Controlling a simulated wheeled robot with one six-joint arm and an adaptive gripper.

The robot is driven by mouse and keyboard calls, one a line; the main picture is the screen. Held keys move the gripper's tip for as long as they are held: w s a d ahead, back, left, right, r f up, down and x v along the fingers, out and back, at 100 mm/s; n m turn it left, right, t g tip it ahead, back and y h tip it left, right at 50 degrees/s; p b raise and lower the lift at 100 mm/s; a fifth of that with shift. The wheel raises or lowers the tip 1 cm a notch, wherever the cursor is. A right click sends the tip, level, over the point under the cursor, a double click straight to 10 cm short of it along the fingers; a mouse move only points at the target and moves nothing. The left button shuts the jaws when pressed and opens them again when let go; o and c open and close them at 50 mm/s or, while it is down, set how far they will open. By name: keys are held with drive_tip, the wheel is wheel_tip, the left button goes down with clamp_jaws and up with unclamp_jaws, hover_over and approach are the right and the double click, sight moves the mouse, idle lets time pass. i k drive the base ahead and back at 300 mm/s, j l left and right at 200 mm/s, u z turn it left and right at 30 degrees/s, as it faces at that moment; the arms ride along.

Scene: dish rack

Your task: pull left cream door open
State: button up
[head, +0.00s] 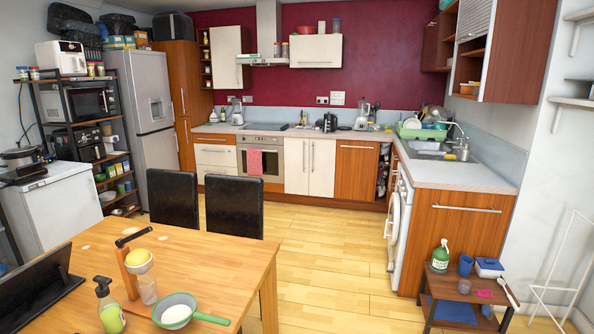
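A pair of cream doors stands under the counter, right of the oven. The left cream door (296,166) is shut, flush with the right cream door (321,167). Each has a thin upright metal handle near the seam between them. Another cream door (226,58) is on the wall cabinet left of the extractor hood, also shut. A wide cream door (316,51) is on the wall cabinet right of the hood. My gripper is not in view.
A wooden table (205,262) with a green-handled sieve (176,311) and two dark chairs (235,205) fill the front left. A low side table (464,291) stands front right. The wooden floor (330,237) between them is clear up to the cream doors.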

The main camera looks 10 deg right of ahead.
sight(296, 150)
drive_tip(key=i+z, duration=0.1)
drive_tip(key=z, duration=0.15)
drive_tip(key=i+z, duration=0.15)
drive_tip(key=z, duration=0.15)
drive_tip(key=i+z, duration=0.1)
drive_tip(key=i, duration=1.6)
drive_tip(key=i+u, duration=0.2)
drive_tip(key=i, duration=0.4)
drive_tip(key=i+u, duration=0.15)
drive_tip(key=i, duration=0.45)
drive_tip(key=i+l+u, duration=0.2)
drive_tip(key=i, duration=0.35)
drive_tip(key=i+u, duration=0.3)
drive_tip(key=i, duration=1.65)
drive_tip(key=i+l, duration=0.1)
drive_tip(key=i, duration=1.8)
drive_tip(key=i+j+z, duration=0.25)
drive_tip(key=i, duration=0.55)
drive_tip(key=l, duration=0.1)
